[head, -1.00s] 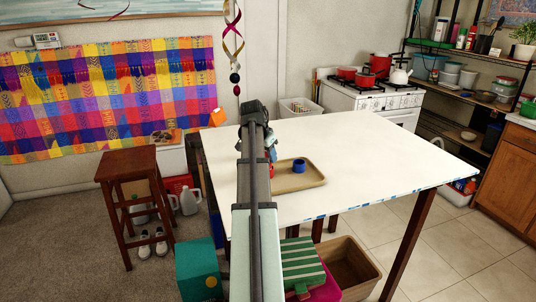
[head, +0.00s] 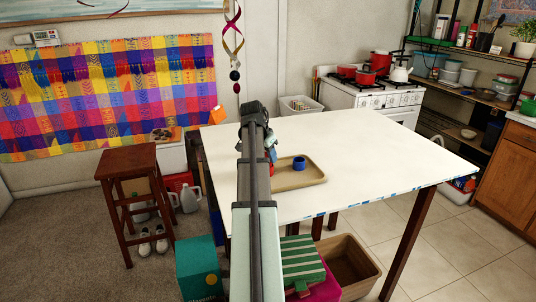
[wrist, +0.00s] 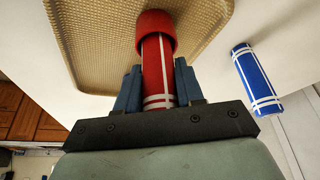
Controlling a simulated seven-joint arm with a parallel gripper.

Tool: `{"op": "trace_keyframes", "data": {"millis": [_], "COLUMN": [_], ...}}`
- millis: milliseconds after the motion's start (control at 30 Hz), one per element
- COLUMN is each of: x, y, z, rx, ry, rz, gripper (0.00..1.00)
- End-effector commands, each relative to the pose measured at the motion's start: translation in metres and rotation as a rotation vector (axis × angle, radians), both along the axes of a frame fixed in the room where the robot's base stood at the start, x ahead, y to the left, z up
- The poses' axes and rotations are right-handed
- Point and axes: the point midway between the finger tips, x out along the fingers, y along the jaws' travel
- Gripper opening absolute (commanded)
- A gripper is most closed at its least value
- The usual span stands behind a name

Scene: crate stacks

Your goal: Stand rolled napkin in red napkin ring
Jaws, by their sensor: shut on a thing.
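My gripper (wrist: 158,82) is shut on a red rolled napkin (wrist: 156,66) with white bands, held between its blue fingers. The red napkin ring (wrist: 155,22) is at the napkin's far end, over the tan tray (wrist: 85,45). The napkin's end meets the ring's opening and appears to be inside it; how deep I cannot tell. In the head view my arm hides most of the gripper, and only a bit of red shows beside it above the tray (head: 290,184).
A blue napkin ring (head: 299,163) stands on the tray. A blue rolled napkin (wrist: 258,80) with white bands is on the white table (head: 380,150), clear of the tray. The table's right side is bare. A wooden stool (head: 127,160) stands to the left.

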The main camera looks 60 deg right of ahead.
Motion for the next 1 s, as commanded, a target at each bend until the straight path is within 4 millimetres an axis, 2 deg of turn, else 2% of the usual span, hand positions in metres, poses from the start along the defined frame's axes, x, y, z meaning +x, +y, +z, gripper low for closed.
{"op": "trace_keyframes", "data": {"millis": [100,133,400,1000], "x": [-0.0001,0.0,0.0001,0.0], "y": [0.0001,-0.0001,-0.0001,0.0], "z": [-0.0021,-0.0017,-0.0015,-0.0014], "rx": [0.0,0.0,0.0,0.0], "ry": [0.0,0.0,0.0,0.0], "rz": [0.0,0.0,0.0,0.0], "gripper": [0.08,0.4,0.66,0.67]}}
